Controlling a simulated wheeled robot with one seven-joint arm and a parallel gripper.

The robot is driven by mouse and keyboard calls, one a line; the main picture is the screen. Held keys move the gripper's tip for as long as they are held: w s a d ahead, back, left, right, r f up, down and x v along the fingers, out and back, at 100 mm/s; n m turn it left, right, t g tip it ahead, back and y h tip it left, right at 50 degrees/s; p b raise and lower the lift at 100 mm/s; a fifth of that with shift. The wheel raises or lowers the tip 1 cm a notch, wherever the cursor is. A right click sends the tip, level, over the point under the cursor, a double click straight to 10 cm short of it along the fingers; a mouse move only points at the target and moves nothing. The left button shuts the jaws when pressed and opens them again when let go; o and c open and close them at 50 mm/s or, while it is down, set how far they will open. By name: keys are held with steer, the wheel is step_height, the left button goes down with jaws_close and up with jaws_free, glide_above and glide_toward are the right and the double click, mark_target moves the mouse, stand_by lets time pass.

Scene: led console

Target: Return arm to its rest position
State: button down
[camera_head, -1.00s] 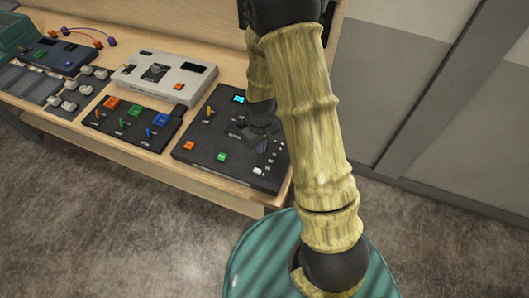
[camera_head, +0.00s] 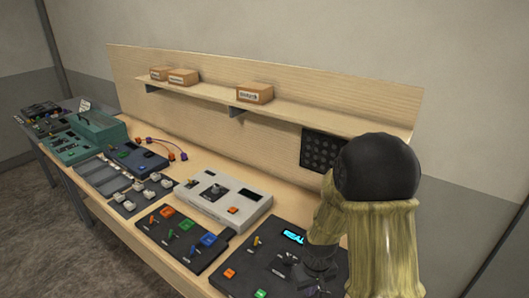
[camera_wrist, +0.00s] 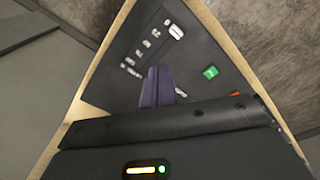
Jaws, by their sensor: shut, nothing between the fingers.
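My arm is folded at the right of the head view, its yellow-green links standing over the near end of the bench. My gripper (camera_head: 318,274) points down above the black console (camera_head: 248,270) with the lit cyan display (camera_head: 294,237); the arm partly hides that console. In the wrist view my gripper's purple-grey fingers (camera_wrist: 157,86) are together with nothing between them. I cannot tell the exact gap between fingertips and console.
Other devices line the wooden bench to the left: a black switch panel (camera_head: 180,257), a white box (camera_head: 257,211) and a teal case (camera_head: 97,135). A shelf (camera_head: 210,91) with small cardboard boxes and a dark grid panel (camera_head: 322,150) are behind. Open floor (camera_head: 60,240) lies in front.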

steer(key=s+d+r+m+t+b, duration=0.2)
steer(key=s+r+m+b, duration=0.1)
steer(key=s+r, duration=0.5)
steer(key=shift+s+d+m, duration=0.15)
steer(key=shift+s+m, duration=0.15)
steer(key=shift+s, duration=0.2)
